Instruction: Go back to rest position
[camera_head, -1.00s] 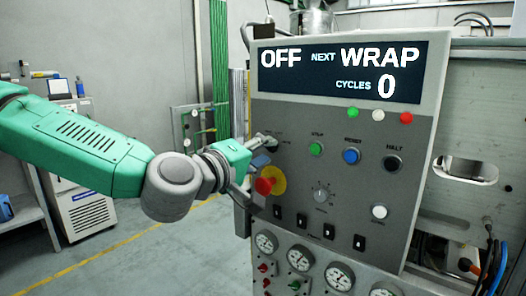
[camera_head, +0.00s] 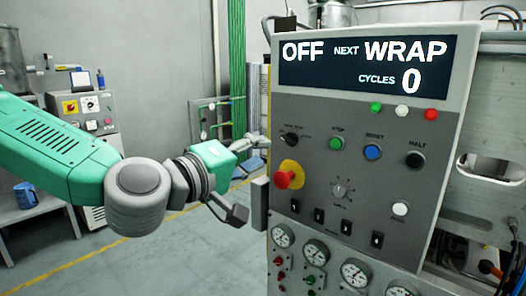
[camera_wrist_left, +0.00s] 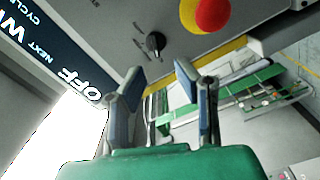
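The grey control panel (camera_head: 320,110) stands at the right of the head view. Its display (camera_head: 365,68) reads OFF, NEXT WRAP, CYCLES 0. My left gripper (camera_head: 249,178) is just left of the panel, apart from it, with its fingers spread and nothing between them. The black selector knob (camera_head: 290,139) near the panel's left edge is uncovered. In the left wrist view the open gripper (camera_wrist_left: 146,84) points toward the panel's edge, with the knob (camera_wrist_left: 155,43) beyond the fingertips. My right gripper is not in view.
A red emergency button (camera_head: 284,180) on a yellow ring sticks out from the panel. Gauges (camera_head: 316,252) sit below. A grey cabinet with buttons (camera_head: 88,112) stands at the back left. Open floor (camera_head: 150,262) lies below my left arm.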

